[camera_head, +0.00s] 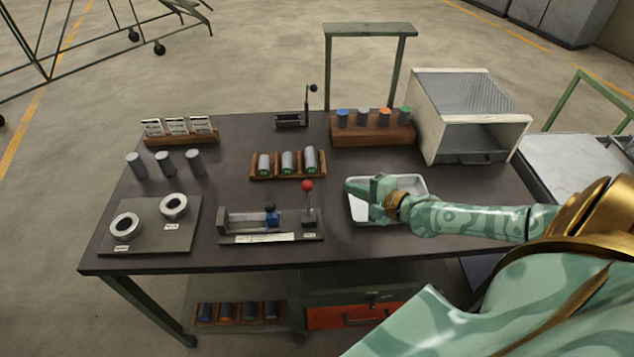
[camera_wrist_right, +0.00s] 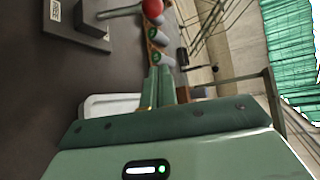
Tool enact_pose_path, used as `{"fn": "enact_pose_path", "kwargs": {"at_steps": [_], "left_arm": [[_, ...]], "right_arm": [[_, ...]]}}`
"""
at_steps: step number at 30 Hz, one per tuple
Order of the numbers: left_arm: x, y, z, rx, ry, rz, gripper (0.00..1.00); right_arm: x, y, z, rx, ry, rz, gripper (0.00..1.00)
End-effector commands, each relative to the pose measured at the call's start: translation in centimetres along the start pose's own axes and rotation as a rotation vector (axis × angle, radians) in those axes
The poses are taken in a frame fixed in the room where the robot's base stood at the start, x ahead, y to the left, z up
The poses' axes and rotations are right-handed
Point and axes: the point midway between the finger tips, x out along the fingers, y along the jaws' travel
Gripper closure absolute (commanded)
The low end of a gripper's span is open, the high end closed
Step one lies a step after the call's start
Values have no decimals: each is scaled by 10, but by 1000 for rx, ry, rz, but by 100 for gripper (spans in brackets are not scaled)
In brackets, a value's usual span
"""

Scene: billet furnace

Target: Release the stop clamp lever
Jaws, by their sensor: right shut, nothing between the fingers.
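A lever with a red ball knob (camera_head: 308,187) stands upright on a dark plate at the right end of the gauge fixture (camera_head: 240,239), near the table's front middle. The fixture has a grey rail and a blue stop block (camera_head: 272,220) with a dark knob on top. My right gripper (camera_head: 352,188) is shut and empty over the white tray (camera_head: 417,185), to the right of the lever and apart from it. In the right wrist view my fingers (camera_wrist_right: 160,88) are together, and the red knob (camera_wrist_right: 152,9) shows at the top edge. My left gripper is out of view.
Behind the lever is a wooden rack (camera_head: 257,176) with several grey billets. A plate with two rings (camera_head: 124,225) lies at left. A wooden block with coloured-top billets (camera_head: 372,137) and a white furnace box (camera_head: 425,110) stand at the back right.

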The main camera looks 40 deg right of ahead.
Motion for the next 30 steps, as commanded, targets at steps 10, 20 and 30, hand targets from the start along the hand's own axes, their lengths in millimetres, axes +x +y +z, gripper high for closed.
{"fn": "enact_pose_path", "kwargs": {"at_steps": [10, 20, 30], "left_arm": [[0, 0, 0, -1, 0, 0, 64], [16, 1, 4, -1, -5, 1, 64], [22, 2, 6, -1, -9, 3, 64]], "right_arm": [[0, -2, -3, 12, 4, -6, 100], [44, 0, -3, 11, 4, -9, 100], [96, -5, 10, 16, 1, -4, 100]]}}
